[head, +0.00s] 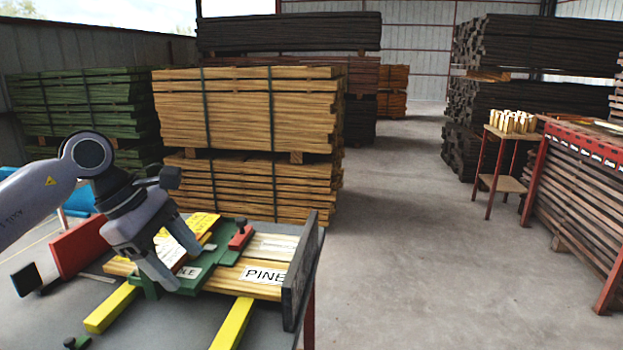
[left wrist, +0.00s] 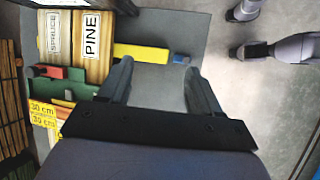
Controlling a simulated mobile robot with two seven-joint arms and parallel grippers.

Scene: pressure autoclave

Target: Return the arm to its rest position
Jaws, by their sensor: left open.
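My left gripper (head: 184,268) is open, its two fingers apart and pointing down over the worktable near the green fixture (head: 214,264). The left arm reaches in from the left edge. In the left wrist view the open left gripper (left wrist: 157,68) has nothing between its fingers, only grey table top. Boards labelled PINE (head: 262,291) and SPRUCE (left wrist: 54,38) lie side by side on the table, to the left of the fingers in the wrist view. My right gripper cannot be made out.
Yellow bars (head: 232,323) and a dark upright plate (head: 302,270) are at the boards. A red block (head: 81,246) stands left of the gripper. Stacked lumber (head: 247,110) is behind. A small wooden stand (head: 503,155) is at right. Open concrete floor (head: 430,240) lies right of the table.

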